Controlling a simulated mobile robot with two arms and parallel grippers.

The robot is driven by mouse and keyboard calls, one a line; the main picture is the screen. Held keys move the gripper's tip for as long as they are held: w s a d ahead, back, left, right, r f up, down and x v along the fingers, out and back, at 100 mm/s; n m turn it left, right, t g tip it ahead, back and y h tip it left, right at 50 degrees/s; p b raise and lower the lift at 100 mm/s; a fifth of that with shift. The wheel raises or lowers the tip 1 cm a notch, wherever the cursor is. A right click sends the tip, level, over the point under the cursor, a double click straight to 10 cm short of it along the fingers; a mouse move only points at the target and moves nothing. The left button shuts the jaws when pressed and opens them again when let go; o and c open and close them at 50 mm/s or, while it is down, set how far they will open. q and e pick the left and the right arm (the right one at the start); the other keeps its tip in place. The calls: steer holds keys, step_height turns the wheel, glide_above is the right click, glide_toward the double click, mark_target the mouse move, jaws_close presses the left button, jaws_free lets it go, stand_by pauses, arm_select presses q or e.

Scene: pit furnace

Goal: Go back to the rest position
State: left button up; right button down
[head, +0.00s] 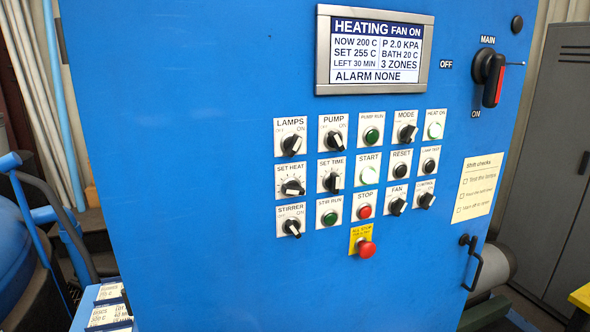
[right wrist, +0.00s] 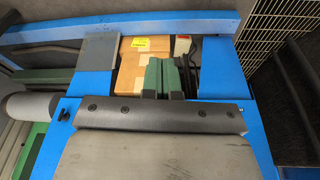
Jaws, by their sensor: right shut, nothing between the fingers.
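My right gripper (right wrist: 166,78) shows in the right wrist view, its two dark green fingers together with nothing between them. Beyond the fingers lie a wooden block or box (right wrist: 144,68) with a yellow label and a blue frame (right wrist: 216,72); I cannot tell how far off they are. Neither gripper shows in the head view, and my left gripper is in no view. The blue control cabinet (head: 200,130) fills the head view. Its display (head: 374,50) reads heating, fan on, now 200 C, set 255 C, alarm none.
The main switch (head: 490,75) has its red handle pointing down to ON. The all stop button (head: 366,248) sticks out below the knobs and buttons. A black door handle (head: 472,262) juts out at lower right. A grey locker (head: 550,160) stands right, a blue vessel (head: 15,255) left.

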steer(key=s+d+f+g, duration=0.1)
steer(key=s+d+f, duration=0.2)
steer(key=s+f, duration=1.4)
step_height(320, 180, down, 3)
steer(key=shift+b, duration=0.45)
steer(key=shift+s, duration=0.1)
